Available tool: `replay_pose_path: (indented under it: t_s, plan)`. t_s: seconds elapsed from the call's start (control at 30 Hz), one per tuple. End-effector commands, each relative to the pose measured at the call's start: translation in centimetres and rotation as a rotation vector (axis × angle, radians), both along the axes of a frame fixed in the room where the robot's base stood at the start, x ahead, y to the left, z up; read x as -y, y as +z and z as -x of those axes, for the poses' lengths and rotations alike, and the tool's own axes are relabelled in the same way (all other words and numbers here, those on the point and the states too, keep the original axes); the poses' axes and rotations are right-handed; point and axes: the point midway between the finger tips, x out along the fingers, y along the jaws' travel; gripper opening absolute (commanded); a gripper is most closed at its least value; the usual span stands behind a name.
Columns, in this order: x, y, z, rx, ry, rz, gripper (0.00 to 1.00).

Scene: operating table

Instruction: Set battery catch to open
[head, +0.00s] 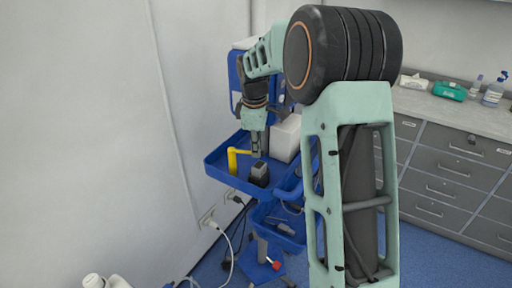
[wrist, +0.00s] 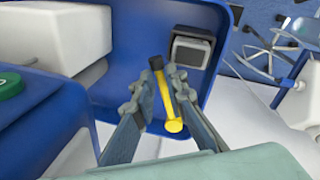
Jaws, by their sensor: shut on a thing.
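A yellow upright post with a side arm (head: 232,160) stands on the blue tray. In the wrist view the yellow piece (wrist: 164,98) is a bar with a black end and a round yellow end, lying between my fingers. My gripper (head: 256,152) points down over the tray, and in the wrist view its fingers (wrist: 157,88) are closed in on both sides of the bar. A dark block with a grey top (head: 259,172) stands beside the post; it also shows in the wrist view (wrist: 190,50). I cannot tell which part is the battery catch.
The blue tray (head: 215,162) has a raised rim. A white box (head: 285,139) stands at its back right. The wall is close on the left; grey drawers (head: 458,165) stand at the right.

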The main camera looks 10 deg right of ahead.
Motion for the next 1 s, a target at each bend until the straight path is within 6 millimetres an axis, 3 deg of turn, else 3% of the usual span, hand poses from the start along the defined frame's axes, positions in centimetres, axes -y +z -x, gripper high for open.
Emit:
replay_pose_path:
  t_s: [0.17, 0.2, 0.3, 0.67, 0.77, 1.0]
  plan:
    - [-0.1, 0.0, -0.1, 0.003, -0.001, -0.001, 0.00]
    - [-0.1, 0.0, -0.1, 0.003, -0.001, -0.001, 0.14]
    - [-0.1, 0.0, -0.1, 0.002, -0.001, 0.000, 0.25]
    - [-0.1, 0.5, 0.0, 0.002, -0.002, 0.000, 0.26]
    - [-0.1, 1.7, 0.2, 0.005, -0.002, 0.001, 0.26]
    - [-0.5, 6.7, 1.1, 0.006, -0.001, 0.001, 0.26]
